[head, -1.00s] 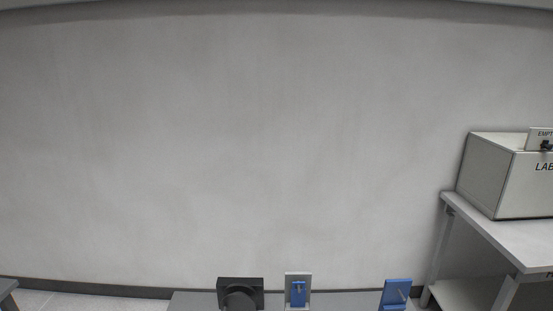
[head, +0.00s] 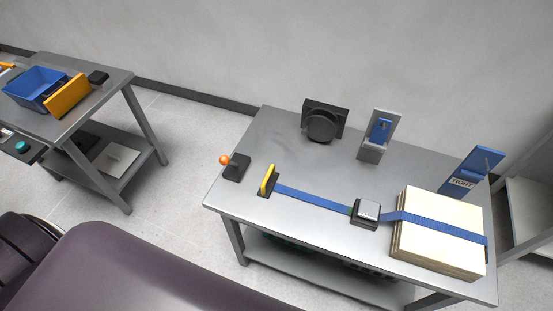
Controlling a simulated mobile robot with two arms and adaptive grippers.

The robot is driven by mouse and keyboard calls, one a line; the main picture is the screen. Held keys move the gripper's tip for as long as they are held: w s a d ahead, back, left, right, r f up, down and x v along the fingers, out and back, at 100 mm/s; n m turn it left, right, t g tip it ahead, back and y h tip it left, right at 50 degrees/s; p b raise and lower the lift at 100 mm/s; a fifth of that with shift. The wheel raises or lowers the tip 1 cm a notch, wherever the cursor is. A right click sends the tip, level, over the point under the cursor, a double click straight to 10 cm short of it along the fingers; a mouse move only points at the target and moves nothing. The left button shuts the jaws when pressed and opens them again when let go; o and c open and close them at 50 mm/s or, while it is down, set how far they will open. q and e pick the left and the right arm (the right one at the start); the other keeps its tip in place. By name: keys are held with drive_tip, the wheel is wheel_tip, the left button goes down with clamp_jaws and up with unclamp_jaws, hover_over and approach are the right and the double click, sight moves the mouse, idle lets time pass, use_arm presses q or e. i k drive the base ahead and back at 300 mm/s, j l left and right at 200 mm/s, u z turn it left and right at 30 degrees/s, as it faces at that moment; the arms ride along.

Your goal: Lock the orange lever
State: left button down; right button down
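The orange lever (head: 225,160) shows as a round orange knob on a small black base (head: 237,167). It stands at the left end of the grey metal table (head: 290,220) in the head view. The knob leans to the left of its base. No gripper shows in the head view, so I cannot see either one.
On the same table are a yellow piece (head: 268,180), a blue strap (head: 312,199) over a board stack (head: 440,225), a black dial (head: 320,124) and blue stands (head: 472,172). Another table (head: 110,85) with a blue bin (head: 36,88) stands left. Floor shows between the tables.

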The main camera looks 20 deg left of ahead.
sight(224, 160)
drive_tip(key=k+j+u, duration=0.1)
drive_tip(key=u, duration=0.9)
drive_tip(key=l+u, duration=0.1)
drive_tip(key=u, duration=0.15)
drive_tip(key=k, duration=0.05)
